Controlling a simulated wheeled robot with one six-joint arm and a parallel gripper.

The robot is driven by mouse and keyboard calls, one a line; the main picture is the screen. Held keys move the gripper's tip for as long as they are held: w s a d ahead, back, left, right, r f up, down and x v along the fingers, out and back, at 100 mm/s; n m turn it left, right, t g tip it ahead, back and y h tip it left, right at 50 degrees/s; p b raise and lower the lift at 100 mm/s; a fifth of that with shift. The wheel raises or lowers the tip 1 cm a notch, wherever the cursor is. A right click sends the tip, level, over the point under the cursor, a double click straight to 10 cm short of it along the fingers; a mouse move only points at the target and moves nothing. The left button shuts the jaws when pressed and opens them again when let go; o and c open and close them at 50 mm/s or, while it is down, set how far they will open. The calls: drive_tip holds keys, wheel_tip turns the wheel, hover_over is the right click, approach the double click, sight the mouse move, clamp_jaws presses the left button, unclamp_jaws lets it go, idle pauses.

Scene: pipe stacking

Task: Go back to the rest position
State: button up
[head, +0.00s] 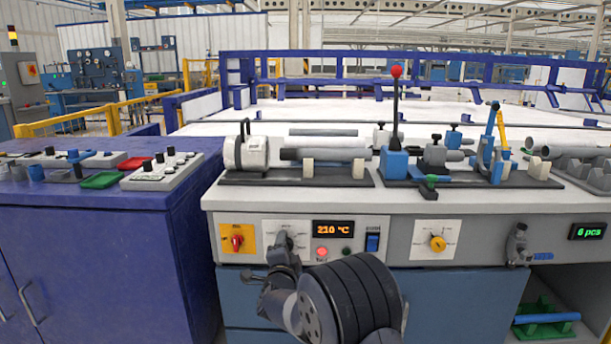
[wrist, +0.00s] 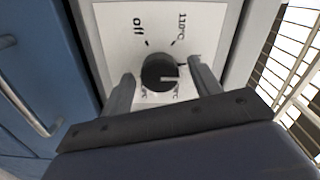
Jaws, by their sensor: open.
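My gripper (head: 284,243) is in front of the white dial plate on the workbench's front panel, left of the orange 210 °C display (head: 333,229). In the wrist view my gripper (wrist: 160,88) is open, with one finger on each side of a round black knob (wrist: 160,72). The knob sits on a white plate (wrist: 118,20) marked "off" and "110°C". I cannot tell whether the fingers touch the knob. In the head view my gripper mostly hides the knob.
The workbench (head: 460,212) carries a heater-like white unit (head: 245,153), a grey pipe (head: 325,154) and a red-topped lever (head: 396,72). A red knob (head: 237,240) and a yellow knob (head: 438,243) flank the dial. A blue cabinet (head: 100,240) stands at the left.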

drive_tip(key=m+b, duration=0.1)
drive_tip(key=m, duration=1.1)
drive_tip(key=shift+m, duration=0.4)
idle(0.3)
